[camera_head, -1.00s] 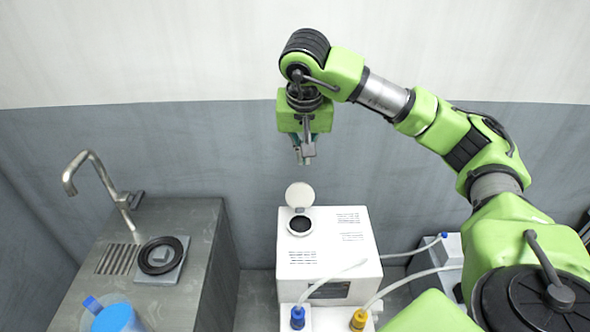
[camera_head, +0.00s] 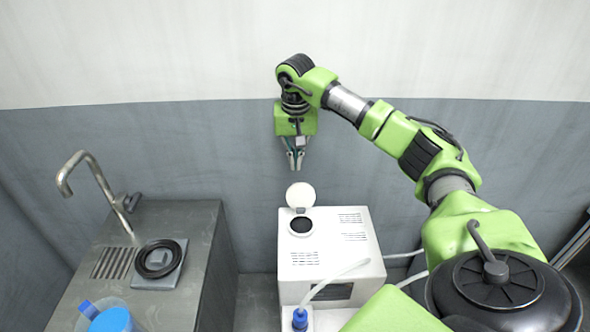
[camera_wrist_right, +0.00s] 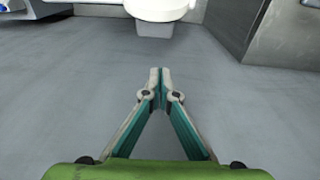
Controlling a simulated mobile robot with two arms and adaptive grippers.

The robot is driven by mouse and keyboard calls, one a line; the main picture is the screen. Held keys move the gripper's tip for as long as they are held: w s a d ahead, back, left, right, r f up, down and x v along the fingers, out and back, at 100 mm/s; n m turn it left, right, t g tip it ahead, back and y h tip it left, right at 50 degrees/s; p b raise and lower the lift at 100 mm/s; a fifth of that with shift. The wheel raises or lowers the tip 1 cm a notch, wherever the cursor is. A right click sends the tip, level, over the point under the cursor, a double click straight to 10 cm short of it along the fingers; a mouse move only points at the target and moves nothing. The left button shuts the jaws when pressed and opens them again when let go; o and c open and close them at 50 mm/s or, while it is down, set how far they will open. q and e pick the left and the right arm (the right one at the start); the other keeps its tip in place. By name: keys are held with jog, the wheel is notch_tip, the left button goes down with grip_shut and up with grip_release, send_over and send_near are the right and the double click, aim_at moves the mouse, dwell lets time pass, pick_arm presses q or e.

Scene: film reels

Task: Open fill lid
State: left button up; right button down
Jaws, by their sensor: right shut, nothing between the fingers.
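The fill lid (camera_head: 300,195) is a round white disc standing raised behind the dark fill opening (camera_head: 301,225). Both are on top of the white machine (camera_head: 345,238) in the head view. My right gripper (camera_head: 295,168) points down above and behind the raised lid, apart from it. Its fingertips meet and hold nothing. In the right wrist view the shut fingers (camera_wrist_right: 160,72) are over bare grey floor, with the white round lid (camera_wrist_right: 160,8) at the top edge. My left gripper is not in view.
A steel sink counter (camera_head: 205,240) with a tap (camera_head: 92,180) and a black ring (camera_head: 160,258) stands at left. A blue jug (camera_head: 112,320) is at the lower left. A clear hose (camera_head: 335,280) crosses the machine's front. The grey wall (camera_head: 180,150) is behind.

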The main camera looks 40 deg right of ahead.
aim_at(300, 194)
jog(key=s+a, duration=0.1)
jog(key=s+a+p, duration=0.1)
jog(key=s, duration=0.1)
jog(key=shift+a+f+p, duration=0.2)
jog(key=shift+f+p, duration=0.1)
jog(key=shift+f, duration=0.1)
jog(key=shift+w, duration=0.1)
